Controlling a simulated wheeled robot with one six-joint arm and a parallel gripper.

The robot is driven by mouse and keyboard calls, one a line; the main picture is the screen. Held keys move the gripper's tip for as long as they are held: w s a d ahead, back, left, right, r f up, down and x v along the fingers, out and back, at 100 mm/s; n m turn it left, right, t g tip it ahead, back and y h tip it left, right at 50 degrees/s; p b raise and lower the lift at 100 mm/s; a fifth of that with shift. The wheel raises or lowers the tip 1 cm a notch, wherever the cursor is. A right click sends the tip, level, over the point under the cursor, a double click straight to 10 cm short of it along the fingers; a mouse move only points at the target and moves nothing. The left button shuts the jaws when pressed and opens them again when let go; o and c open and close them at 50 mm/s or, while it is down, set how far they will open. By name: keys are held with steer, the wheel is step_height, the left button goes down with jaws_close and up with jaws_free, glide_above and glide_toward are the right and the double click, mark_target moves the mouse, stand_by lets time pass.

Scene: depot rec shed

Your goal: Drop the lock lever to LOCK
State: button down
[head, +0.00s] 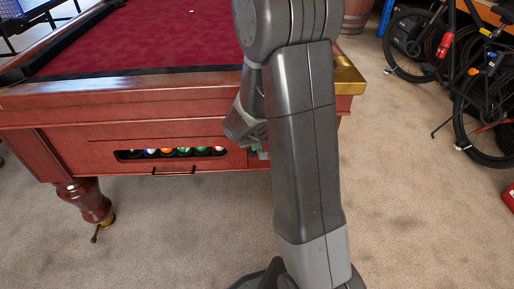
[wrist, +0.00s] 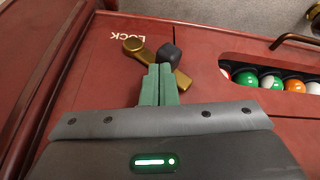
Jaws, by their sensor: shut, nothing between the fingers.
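In the wrist view, a brass lock lever (wrist: 136,46) with a dark rounded block (wrist: 168,54) sits on the red wooden table panel. A brass part (wrist: 181,82) shows on the block's other side, partly behind my fingers. White lettering reading LOCK (wrist: 127,35), upside down in this view, is beside the lever's rounded brass end. My gripper (wrist: 160,70) has its green fingers shut together and empty. Its tips are right by the lever and dark block; I cannot tell whether they touch. In the head view my arm hides the lever, and only a bit of my gripper shows.
The pool table (head: 130,85) has a red cloth top and a ball slot with several coloured balls (head: 184,151), below which is a dark handle (head: 174,171). Bicycles (head: 480,90) stand at the right. Carpet (head: 410,200) between is clear.

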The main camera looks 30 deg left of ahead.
steer(key=shift+s+a+f+b, duration=0.4)
steer(key=shift+a+f+b, duration=0.3)
steer(key=shift+b, duration=1.15)
steer(key=shift+s+a+f+b, duration=0.4)
steer(key=shift+a+f+b, duration=0.2)
steer(key=shift+b, duration=0.45)
steer(key=shift+s+a+f+b, duration=0.3)
steer(key=shift+a+f+b, duration=0.2)
steer(key=shift+f+b, duration=0.3)
steer(key=shift+s+f, duration=0.1)
